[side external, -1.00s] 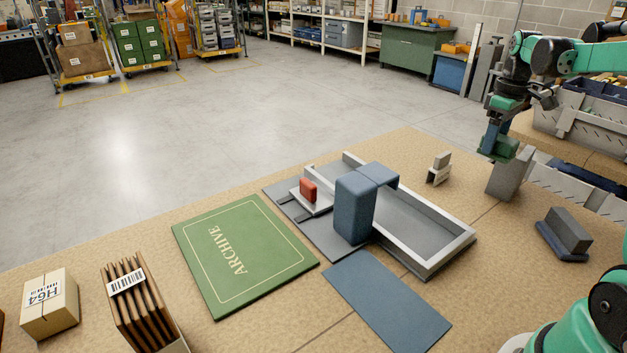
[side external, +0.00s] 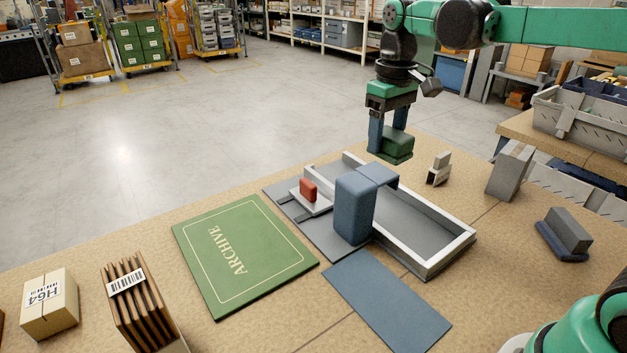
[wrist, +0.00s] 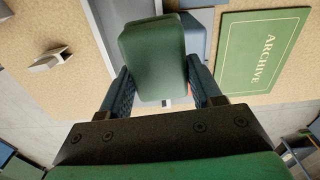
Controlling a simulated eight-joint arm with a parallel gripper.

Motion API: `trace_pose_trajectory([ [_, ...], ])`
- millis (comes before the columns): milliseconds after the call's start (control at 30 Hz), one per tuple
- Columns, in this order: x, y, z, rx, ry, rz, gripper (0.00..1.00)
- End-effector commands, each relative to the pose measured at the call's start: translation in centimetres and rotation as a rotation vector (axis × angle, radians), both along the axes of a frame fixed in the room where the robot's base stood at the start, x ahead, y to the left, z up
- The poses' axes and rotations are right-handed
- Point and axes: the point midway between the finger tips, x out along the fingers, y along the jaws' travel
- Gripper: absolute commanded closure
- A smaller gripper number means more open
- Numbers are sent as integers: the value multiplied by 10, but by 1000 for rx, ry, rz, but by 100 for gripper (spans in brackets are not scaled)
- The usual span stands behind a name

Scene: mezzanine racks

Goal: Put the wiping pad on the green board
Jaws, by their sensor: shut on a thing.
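My gripper (side external: 390,138) is shut on a green block with a darker green underside, which I take to be the wiping pad (side external: 398,147). It is held in the air behind the grey tray, above the table's far edge. In the wrist view the wiping pad (wrist: 152,58) sits between the two fingers of my gripper (wrist: 163,88). The green board (side external: 262,262), lettered ARCHIVE, lies flat at the table's middle left with nothing on it. It also shows in the wrist view (wrist: 262,72), to the right of the held pad and apart from it.
A grey-walled tray (side external: 447,262) and an upright blue block (side external: 354,210) stand between my gripper and the board. A red piece (side external: 308,189) sits beside them. A blue mat (side external: 388,302) lies in front. A slotted brown holder (side external: 140,300) and a box (side external: 50,305) stand left.

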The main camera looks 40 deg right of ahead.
Motion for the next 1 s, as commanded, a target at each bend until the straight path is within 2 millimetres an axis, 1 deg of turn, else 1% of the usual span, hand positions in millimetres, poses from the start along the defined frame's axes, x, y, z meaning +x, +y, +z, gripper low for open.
trace_pose_trajectory([
  [33,3,22,-3,0,0,48,94],
  [67,6,34,-5,0,0,85,94],
  [100,12,49,-9,0,0,152,94],
  [200,30,81,-18,0,0,383,94],
  [267,40,96,-24,0,0,522,94],
  [400,62,132,-42,0,-1,864,94],
  [500,74,158,-57,0,-1,1099,94],
  [600,81,179,-69,-1,-1,1289,94],
  [700,84,193,-78,-1,-1,1417,94],
  [800,85,201,-87,-1,-1,1485,94],
  [1000,86,203,-121,-1,-1,1510,94],
])
